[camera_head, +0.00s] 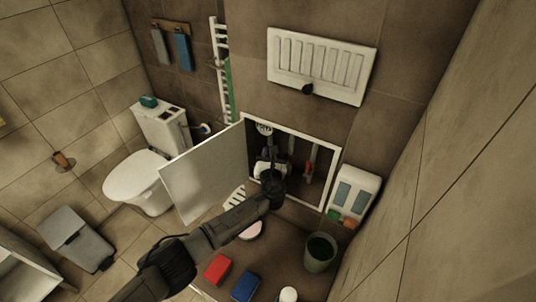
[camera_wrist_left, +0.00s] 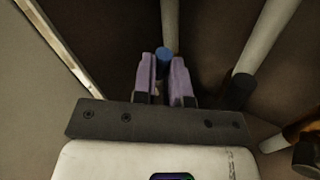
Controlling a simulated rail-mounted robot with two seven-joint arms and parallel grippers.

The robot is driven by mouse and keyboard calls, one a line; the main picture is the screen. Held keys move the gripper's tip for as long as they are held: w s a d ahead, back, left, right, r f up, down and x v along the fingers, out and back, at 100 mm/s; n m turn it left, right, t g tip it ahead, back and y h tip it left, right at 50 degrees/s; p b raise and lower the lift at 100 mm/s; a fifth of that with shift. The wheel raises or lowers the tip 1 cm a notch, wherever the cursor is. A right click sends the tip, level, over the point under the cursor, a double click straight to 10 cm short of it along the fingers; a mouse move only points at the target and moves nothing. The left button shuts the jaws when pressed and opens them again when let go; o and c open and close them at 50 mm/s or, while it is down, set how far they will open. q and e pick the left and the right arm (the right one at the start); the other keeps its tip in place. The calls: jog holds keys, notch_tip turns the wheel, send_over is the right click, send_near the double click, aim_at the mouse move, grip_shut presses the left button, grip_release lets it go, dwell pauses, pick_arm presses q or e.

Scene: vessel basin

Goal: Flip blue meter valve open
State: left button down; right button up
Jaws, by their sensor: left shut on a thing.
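The blue valve handle (camera_wrist_left: 164,55) shows in the left wrist view, on a pale vertical pipe in the wall recess. My left gripper (camera_wrist_left: 162,72) has its two purple fingers closed around it, with the blue end showing just beyond the tips. In the head view, my left arm reaches from the lower left into the open wall cabinet, and the left gripper (camera_head: 270,153) is inside its left half. The blue handle is hidden or too small to tell there. My right gripper is in neither view.
The white cabinet door (camera_head: 203,172) stands open to the left. A red handle (camera_head: 309,167) is on a pipe to the right inside. A dark fitting (camera_wrist_left: 240,88) and another pale pipe (camera_wrist_left: 268,40) are close to the right of my fingers. A bin (camera_head: 320,253) stands below right.

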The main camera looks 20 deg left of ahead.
pick_arm(q)
jog(key=n+g+p, duration=0.1)
jog(key=p, duration=0.1)
jog(key=a+n+h+p, duration=0.1)
jog(key=n+p, duration=0.1)
jog(key=p, duration=0.1)
jog(key=shift+w+a+r+g, duration=0.1)
jog(key=shift+a+r+g, duration=0.15)
jog(key=shift+g, duration=0.15)
jog(key=c, duration=1.2)
grip_release()
jog(key=shift+o, duration=0.2)
jog(key=v, duration=1.4)
